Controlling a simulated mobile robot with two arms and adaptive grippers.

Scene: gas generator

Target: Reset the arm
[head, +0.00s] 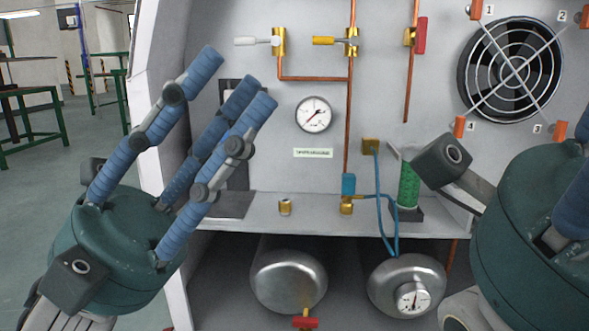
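My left gripper (222,100) is at the left of the head view, in front of the panel's left edge. Its blue ribbed fingers point up and right, spread apart and empty. My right gripper (576,190) is at the right edge. Only its green palm housing and parts of its blue fingers show, and its fingertips are out of frame. It stands in front of the panel's lower right part.
The grey panel carries copper pipes, a white-handled valve (256,41), a yellow-handled valve (335,41), a red-handled valve (420,36), a gauge (313,114) and a fan (512,70). Below the shelf (320,227) are two metal tanks (289,277). Green-framed tables (40,125) stand back left.

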